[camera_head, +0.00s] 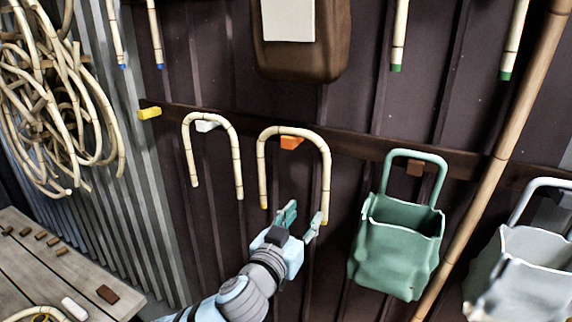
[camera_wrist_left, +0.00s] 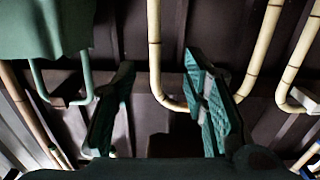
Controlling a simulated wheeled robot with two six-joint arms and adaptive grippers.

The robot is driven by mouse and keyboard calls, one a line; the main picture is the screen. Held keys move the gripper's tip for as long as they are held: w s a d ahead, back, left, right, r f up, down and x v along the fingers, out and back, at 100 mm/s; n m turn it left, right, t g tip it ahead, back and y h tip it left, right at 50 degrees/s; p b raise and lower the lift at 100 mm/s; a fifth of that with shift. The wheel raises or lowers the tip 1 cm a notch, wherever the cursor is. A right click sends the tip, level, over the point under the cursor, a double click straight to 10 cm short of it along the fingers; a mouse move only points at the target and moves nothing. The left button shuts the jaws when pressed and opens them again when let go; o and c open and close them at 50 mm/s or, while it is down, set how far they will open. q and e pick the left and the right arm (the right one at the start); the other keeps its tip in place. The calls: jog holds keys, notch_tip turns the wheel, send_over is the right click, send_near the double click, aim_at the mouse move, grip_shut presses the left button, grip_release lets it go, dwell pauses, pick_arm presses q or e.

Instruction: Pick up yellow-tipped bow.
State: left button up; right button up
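A cream rattan bow (camera_head: 293,131) with yellow-orange tips hangs upside-down-U over an orange peg (camera_head: 291,142) on the dark wall. In the left wrist view, which is upside down, a leg of that bow (camera_wrist_left: 154,45) appears between the spread fingers of the left gripper (camera_wrist_left: 158,72); contact cannot be told. My right gripper is out of view.
A green bag (camera_head: 395,262) hangs right of the bow, with a grey one (camera_head: 515,285) beyond. A bamboo pole (camera_head: 490,190) leans between them. A yellow peg (camera_head: 149,113) is empty. A wooden table (camera_head: 30,255) at left holds small pieces. Rattan coils (camera_head: 60,110) hang above it.

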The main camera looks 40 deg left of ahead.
aim_at(323, 192)
pick_arm(q)
jog(key=p+x, duration=0.1)
jog(key=x, duration=1.2)
jog(key=shift+w+d, duration=0.1)
jog(key=shift+w, duration=0.2)
jog(key=shift+d, duration=0.1)
jog(key=shift+c, duration=0.6)
jog(key=shift+s, duration=0.1)
grip_shut()
